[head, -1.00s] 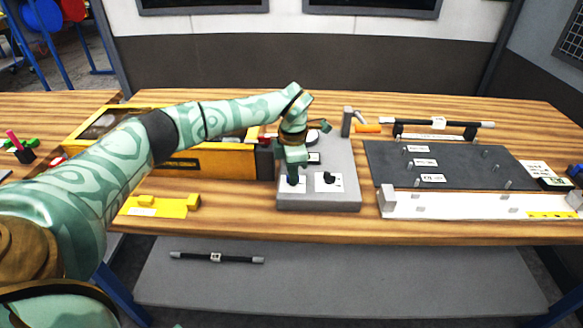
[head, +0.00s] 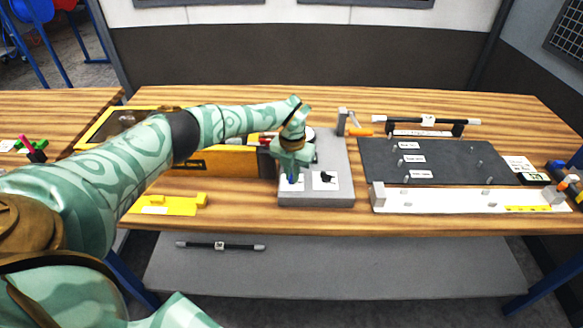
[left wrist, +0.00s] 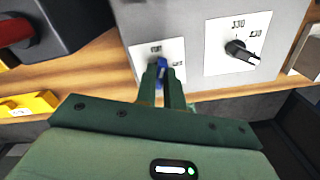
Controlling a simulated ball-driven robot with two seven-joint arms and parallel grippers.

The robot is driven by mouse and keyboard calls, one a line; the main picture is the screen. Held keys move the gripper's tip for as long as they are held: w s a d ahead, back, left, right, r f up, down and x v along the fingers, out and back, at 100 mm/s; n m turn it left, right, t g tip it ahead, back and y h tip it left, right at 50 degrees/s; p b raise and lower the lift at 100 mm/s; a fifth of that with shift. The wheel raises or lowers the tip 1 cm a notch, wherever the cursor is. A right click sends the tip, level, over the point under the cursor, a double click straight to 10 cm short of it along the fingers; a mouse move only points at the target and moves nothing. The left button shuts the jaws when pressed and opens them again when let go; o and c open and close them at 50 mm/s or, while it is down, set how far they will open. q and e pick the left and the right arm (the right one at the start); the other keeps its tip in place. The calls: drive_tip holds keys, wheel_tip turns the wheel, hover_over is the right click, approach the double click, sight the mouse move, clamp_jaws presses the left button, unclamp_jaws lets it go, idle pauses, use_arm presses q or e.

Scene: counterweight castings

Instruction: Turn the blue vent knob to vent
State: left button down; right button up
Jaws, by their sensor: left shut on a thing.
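The blue vent knob (left wrist: 162,66) sits on a white label plate (left wrist: 172,48) on the grey control box (head: 315,200). My left gripper (left wrist: 161,80) is shut on the knob, with a finger on either side of it. In the head view the left gripper (head: 291,172) reaches down onto the front left of the box and largely hides the knob. The label's small print is too blurred to read. My right gripper is in neither view.
A black knob (left wrist: 240,50) on its own label is right of the blue one. A yellow-sided case (head: 215,162) and a yellow block (head: 170,204) lie left of the box. A dark board (head: 430,160) with pegs and a white fixture (head: 450,200) lie right.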

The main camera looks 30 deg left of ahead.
use_arm(q)
drive_tip(key=shift+r+n+p, duration=0.15)
drive_tip(key=shift+n+p, duration=0.95)
drive_tip(key=shift+n, duration=1.1)
drive_tip(key=shift+w, duration=0.1)
drive_tip(key=c, duration=1.5)
unclamp_jaws()
wheel_tip(320, 180, up, 16)
drive_tip(key=p, duration=0.2)
